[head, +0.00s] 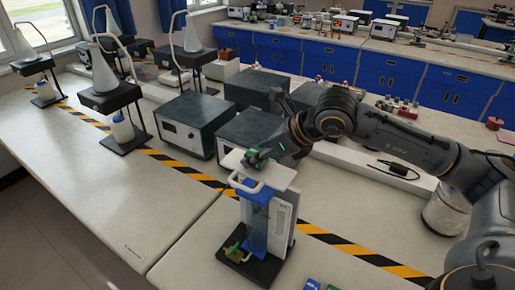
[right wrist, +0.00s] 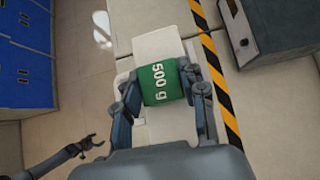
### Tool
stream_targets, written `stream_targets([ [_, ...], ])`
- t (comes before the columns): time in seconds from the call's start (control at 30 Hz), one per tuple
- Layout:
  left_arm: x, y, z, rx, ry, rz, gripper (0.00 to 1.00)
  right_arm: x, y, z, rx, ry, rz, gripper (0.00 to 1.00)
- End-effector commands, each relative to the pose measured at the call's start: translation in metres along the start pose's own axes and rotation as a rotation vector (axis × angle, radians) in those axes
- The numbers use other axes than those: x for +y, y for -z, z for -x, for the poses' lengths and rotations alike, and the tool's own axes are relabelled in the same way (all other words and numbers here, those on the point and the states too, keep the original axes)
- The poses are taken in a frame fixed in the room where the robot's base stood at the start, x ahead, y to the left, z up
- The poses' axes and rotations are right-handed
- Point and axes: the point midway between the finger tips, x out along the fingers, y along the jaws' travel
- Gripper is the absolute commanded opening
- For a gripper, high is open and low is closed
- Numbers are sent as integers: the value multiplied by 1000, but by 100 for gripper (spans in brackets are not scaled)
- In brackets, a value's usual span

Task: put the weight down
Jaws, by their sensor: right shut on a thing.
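The weight is a green block marked "500 g" (right wrist: 155,85), held between the fingers of my right gripper (right wrist: 162,90). In the head view the weight (head: 257,157) shows small and green at the right gripper's tip, partly hidden. It is over the flat white top (head: 268,173) of an apparatus with a blue column (head: 257,222) and a black base. I cannot tell whether the weight touches this top. My left gripper (right wrist: 90,143) shows in the right wrist view at the lower left, open and empty, away from the weight. It is not in the head view.
Dark boxes (head: 192,122) stand behind the apparatus. Black stands with conical flasks (head: 103,75) are at the left. Yellow-black tape (head: 195,175) crosses the pale bench. The bench front left of the apparatus is clear (head: 110,205).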

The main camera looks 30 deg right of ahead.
Motion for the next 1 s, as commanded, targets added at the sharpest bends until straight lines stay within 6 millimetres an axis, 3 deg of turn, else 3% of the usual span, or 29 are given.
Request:
stream_targets([
  [0.47,0,0,-3,1,0,-1,74,0,4,-5,-6,1,1,0],
  [0.5,0,0,-2,1,0,-1,74,0,5,-5,-2,0,0,45],
  [0.6,0,0,-1,1,0,-1,74,0,5,-5,-2,0,0,64],
  [1.0,0,0,5,-2,-1,-2,74,0,1,-1,-2,0,0,64],
])
